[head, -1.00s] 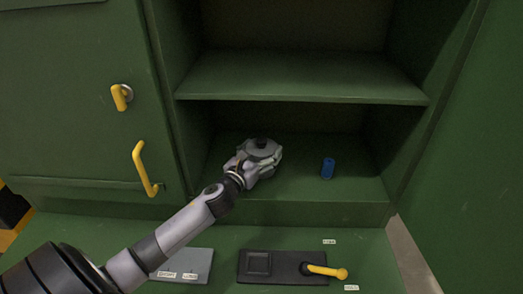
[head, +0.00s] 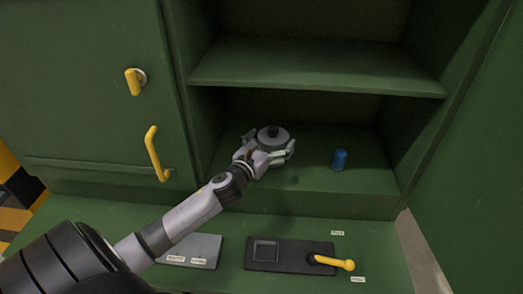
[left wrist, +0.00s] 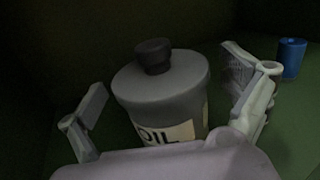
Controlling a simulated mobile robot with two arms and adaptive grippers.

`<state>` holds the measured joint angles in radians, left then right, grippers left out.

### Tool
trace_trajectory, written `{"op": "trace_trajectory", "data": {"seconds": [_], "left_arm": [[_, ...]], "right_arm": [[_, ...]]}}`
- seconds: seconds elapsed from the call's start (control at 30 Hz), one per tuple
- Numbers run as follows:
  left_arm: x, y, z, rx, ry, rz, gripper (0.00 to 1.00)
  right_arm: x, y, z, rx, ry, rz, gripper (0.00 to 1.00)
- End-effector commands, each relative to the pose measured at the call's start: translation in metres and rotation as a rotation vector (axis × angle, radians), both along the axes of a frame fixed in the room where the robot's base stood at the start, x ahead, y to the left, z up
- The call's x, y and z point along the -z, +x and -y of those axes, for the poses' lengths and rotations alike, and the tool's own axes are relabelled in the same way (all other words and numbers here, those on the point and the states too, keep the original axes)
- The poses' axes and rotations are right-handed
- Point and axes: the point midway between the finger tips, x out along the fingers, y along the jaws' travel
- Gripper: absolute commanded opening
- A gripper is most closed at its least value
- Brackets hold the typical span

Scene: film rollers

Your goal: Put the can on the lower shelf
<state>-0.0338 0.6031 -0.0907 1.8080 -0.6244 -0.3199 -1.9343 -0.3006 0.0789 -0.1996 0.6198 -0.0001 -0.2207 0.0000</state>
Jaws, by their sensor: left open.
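The can (head: 273,138), grey with a black cap, is in the lower compartment, above or on the lower shelf (head: 310,178). In the left wrist view the can (left wrist: 165,92) shows a pale label reading "OIL" and looks close to upright; its base is hidden. My left gripper (head: 269,153) reaches into the lower compartment in front of the can. It is open, with one finger on each side of the can. In the left wrist view its fingers (left wrist: 168,118) show gaps to the can's sides. My right gripper is not in view.
A blue cylinder (head: 339,160) stands on the lower shelf to the right of the can. The upper shelf (head: 315,65) overhangs the compartment. A closed door with yellow handles (head: 157,154) is at left. A black panel with a yellow lever (head: 334,262) lies below.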

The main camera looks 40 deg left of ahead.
Motion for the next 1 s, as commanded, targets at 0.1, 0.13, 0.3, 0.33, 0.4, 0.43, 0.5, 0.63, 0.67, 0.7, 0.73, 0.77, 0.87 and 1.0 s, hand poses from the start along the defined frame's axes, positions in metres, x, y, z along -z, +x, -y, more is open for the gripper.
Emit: {"op": "trace_trajectory", "data": {"seconds": [0.1,0.13,0.3,0.33,0.4,0.43,0.5,0.63,0.67,0.7,0.73,0.77,0.87,1.0], "left_arm": [[0.004,-0.022,0.003,0.003,0.002,-0.003,0.97],[0.004,-0.029,0.003,0.002,0.001,-0.004,0.97],[0.005,-0.064,0.007,0.002,0.000,-0.004,0.97],[0.004,-0.070,0.007,0.002,0.000,-0.004,0.97],[0.003,-0.082,0.008,0.003,0.001,-0.003,0.97],[0.003,-0.086,0.009,0.002,0.001,-0.002,0.97],[0.003,-0.095,0.009,0.002,0.000,-0.002,0.97],[0.002,-0.106,0.010,0.001,0.000,-0.001,0.97],[0.001,-0.108,0.010,0.001,0.000,0.000,0.97],[0.001,-0.109,0.010,0.001,0.000,0.000,0.97],[0.001,-0.110,0.010,0.001,0.000,0.000,0.97],[0.001,-0.110,0.010,0.000,0.000,0.000,0.97],[0.000,-0.111,0.010,0.000,0.000,0.000,0.97],[0.000,-0.111,0.010,0.000,0.000,0.000,0.97]], "right_arm": [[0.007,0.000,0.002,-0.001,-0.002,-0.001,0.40],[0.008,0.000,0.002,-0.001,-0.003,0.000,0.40],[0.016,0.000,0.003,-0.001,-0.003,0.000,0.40],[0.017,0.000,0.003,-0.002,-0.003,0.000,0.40],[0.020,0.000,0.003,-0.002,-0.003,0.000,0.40],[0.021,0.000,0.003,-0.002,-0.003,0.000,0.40],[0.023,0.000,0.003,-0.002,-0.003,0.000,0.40],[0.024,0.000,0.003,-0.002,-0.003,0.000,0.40],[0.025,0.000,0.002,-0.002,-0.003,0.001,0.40],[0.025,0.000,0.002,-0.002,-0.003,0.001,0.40],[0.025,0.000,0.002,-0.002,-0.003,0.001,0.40],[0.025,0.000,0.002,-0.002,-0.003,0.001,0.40],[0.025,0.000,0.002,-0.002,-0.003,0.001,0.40],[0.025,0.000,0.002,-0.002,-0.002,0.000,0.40]]}}
